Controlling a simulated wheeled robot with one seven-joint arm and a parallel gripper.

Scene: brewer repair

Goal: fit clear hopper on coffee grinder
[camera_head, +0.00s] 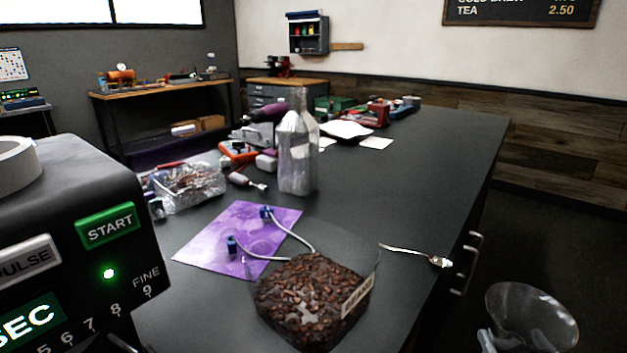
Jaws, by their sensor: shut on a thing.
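The coffee grinder (75,185) fills the left edge, a dark body with START and PULSE buttons, a lit green light and a FINE scale. A light grey ring (16,162) sits on its top, cut by the picture edge. The clear hopper (532,308), a see-through funnel with a wide round top, is at the bottom right, beyond the table's right edge and well apart from the grinder. My gripper (512,344) is at the bottom edge, shut on the hopper's lower part. Most of the gripper and the hopper's lower end are out of the picture.
A dark table (410,190) lies between grinder and hopper. On it are a clear bag of coffee beans (308,292), a purple mat (225,228) with a cable, a spoon (418,254) and a tall clear bottle (296,160). Drawer handles (467,262) stick out on its right side.

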